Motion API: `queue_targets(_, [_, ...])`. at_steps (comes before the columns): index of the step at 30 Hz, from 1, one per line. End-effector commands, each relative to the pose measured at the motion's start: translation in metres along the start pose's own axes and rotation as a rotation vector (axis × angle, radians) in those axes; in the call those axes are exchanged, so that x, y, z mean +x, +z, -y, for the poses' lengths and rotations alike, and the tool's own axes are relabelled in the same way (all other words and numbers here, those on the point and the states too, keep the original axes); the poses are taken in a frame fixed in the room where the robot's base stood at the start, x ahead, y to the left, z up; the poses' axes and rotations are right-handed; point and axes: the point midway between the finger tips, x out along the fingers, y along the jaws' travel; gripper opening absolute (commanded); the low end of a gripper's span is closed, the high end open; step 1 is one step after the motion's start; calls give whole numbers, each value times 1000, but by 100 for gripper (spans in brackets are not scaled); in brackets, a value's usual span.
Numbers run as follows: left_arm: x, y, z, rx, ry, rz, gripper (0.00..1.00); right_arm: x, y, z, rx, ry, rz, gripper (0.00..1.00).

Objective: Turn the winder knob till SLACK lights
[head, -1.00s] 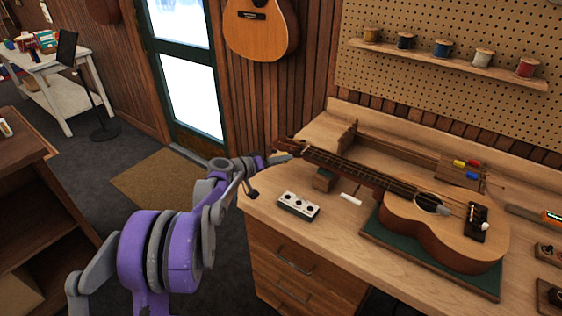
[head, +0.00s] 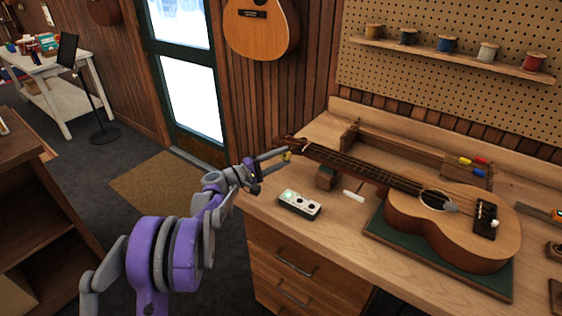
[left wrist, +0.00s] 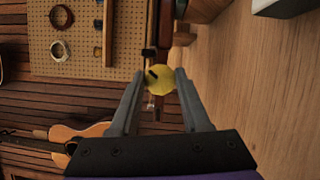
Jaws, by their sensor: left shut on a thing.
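The ukulele (head: 455,215) lies on the bench with its headstock (head: 291,143) toward the left end. A yellow winder knob (head: 286,156) is at the headstock; in the left wrist view the yellow knob (left wrist: 161,79) shows a dark mark on its face. My left gripper (head: 284,154) is shut on the knob, one fingertip on each side. The small box (head: 299,205) on the bench has several round spots on top, and its leftmost one glows green. Its labels are too small to read. My right gripper is out of view.
The ukulele body rests on a green mat (head: 385,238), its neck on a small wooden block (head: 326,177). A white stick (head: 353,196) lies near the box. A shelf of thread spools (head: 450,59) is on the pegboard. The front left bench corner is clear.

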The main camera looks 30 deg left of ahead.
Motion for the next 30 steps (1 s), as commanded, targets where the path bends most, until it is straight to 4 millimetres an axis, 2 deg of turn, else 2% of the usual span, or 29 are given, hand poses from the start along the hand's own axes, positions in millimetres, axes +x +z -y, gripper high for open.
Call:
queue_targets(12, [0, 0, 2, -243, 101, -1, 0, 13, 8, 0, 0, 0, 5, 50])
queue_targets(30, [0, 0, 1, -308, 128, 0, 0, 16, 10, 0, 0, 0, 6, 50])
